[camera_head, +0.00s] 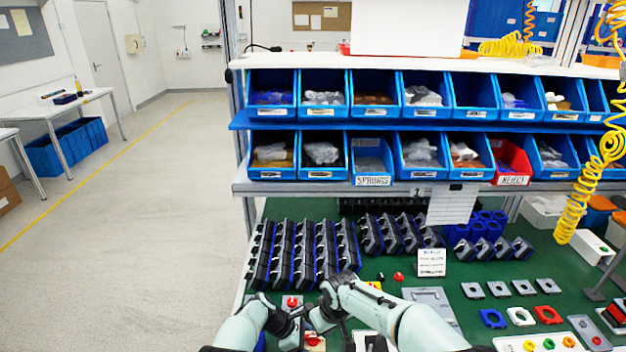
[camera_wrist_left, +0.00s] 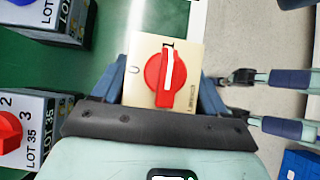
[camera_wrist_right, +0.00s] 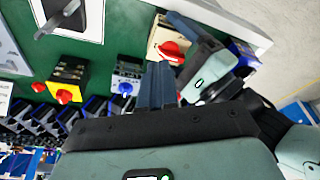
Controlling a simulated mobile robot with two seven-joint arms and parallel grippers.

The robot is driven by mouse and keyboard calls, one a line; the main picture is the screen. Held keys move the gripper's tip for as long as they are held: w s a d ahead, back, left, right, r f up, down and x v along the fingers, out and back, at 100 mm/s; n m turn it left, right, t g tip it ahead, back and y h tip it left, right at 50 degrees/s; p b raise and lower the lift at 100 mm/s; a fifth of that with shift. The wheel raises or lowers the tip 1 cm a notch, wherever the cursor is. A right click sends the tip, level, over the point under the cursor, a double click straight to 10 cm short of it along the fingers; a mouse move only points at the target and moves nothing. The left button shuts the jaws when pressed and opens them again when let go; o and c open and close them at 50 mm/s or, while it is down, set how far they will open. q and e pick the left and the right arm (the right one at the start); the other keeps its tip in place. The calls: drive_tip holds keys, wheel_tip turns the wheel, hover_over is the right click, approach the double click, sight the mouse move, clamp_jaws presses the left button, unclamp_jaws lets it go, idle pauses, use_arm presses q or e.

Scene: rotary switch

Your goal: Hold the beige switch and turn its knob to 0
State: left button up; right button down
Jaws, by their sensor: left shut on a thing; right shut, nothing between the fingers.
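The beige switch (camera_wrist_left: 188,58) is held between the fingers of my left gripper (camera_wrist_left: 160,95), off the table. Its red knob (camera_wrist_left: 164,78) faces the left wrist camera. The knob's white line points at the mark at the top edge, apparently I; the 0 is at the left of the face. The switch also shows in the right wrist view (camera_wrist_right: 157,45). My right gripper (camera_wrist_right: 157,72) is shut and empty, with its fingertips near the switch and apparently apart from it. In the head view the arms partly hide the switch.
A yellow switch with a red knob (camera_wrist_right: 68,84) and a grey one with a blue knob (camera_wrist_right: 127,75) stand on the green table. A grey red-knobbed switch (camera_wrist_left: 25,125) is near my left gripper. Racks of dark parts (camera_head: 300,250) stand behind; blue bins (camera_head: 322,90) are above.

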sight(313, 339)
drive_tip(key=shift+s+a+f, duration=0.3)
drive_tip(key=shift+a+f, duration=0.1)
drive_tip(key=shift+f, duration=0.6)
drive_tip(key=shift+s+a+f, duration=0.25)
drive_tip(key=shift+a+f, duration=0.15)
drive_tip(key=shift+f, duration=0.65)
drive_tip(key=shift+s+a+f, duration=0.3)
drive_tip(key=shift+a+f, duration=0.1)
drive_tip(key=shift+f, duration=0.6)
drive_tip(key=shift+w, duration=0.6)
drive_tip(key=shift+d, duration=0.35)
drive_tip(key=shift+w+d, duration=0.5)
drive_tip(key=shift+d, duration=0.05)
